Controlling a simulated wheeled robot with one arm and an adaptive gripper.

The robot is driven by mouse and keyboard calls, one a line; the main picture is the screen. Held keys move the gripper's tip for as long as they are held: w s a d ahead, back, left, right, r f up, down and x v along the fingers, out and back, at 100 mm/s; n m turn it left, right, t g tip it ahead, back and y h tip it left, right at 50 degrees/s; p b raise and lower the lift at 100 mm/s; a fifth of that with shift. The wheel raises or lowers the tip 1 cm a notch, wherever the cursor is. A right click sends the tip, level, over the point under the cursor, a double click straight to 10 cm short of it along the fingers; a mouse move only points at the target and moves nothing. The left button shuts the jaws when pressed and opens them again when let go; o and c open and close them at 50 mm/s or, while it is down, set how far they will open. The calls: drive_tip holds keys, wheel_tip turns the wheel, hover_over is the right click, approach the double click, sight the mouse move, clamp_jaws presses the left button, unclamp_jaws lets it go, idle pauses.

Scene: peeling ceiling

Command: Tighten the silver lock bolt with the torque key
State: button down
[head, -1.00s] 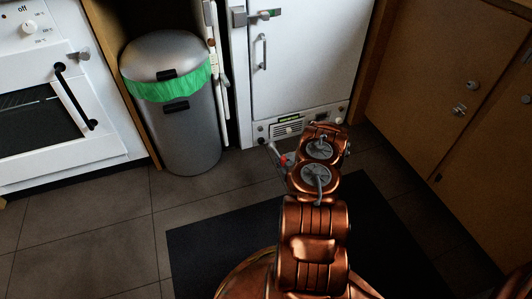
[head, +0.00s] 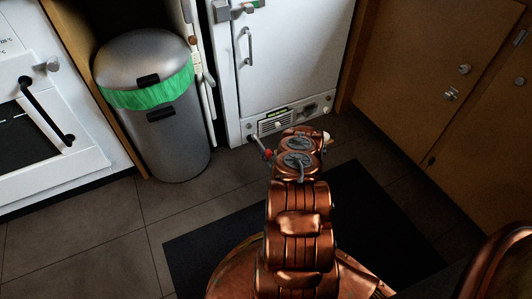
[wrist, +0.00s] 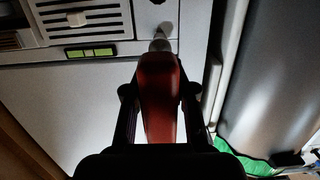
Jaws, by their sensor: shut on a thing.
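The torque key (wrist: 160,85) shows in the wrist view as a red handle with a short silver tip. My gripper (wrist: 159,100) is shut on the handle, one dark finger on each side. The key points at the white lower panel of the appliance. A small silver piece, apparently the lock bolt (wrist: 166,29), shows right at the key's tip. I cannot tell whether the tip is seated on it. In the head view a bit of the red key (head: 267,154) shows left of my copper wrist, close to the panel's left end. My fingers are mostly hidden there.
The panel carries a vent grille (wrist: 82,18) and a lit green display (wrist: 90,53). A steel bin (head: 165,135) with a green liner stands left of the white appliance (head: 290,60). A black mat (head: 215,245) lies on the tiled floor. Wooden cabinets (head: 425,75) stand at the right.

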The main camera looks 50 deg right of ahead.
sight(262, 146)
drive_tip(key=shift+p, duration=0.35)
drive_tip(key=shift+w+d, duration=0.1)
drive_tip(key=shift+w, duration=0.05)
drive_tip(key=shift+r+b+x, duration=0.15)
drive_tip(key=shift+b+x, duration=0.35)
drive_tip(key=shift+x, duration=0.5)
drive_tip(key=shift+r+b+x, duration=0.1)
drive_tip(key=shift+b+x, duration=0.4)
drive_tip(key=shift+x, duration=0.5)
drive_tip(key=shift+s+r+p, duration=0.15)
drive_tip(key=shift+s+p, duration=0.55)
drive_tip(key=shift+p, duration=0.05)
drive_tip(key=shift+s+a+p, duration=0.4)
drive_tip(key=shift+s+a, duration=0.05)
drive_tip(key=shift+s, duration=0.25)
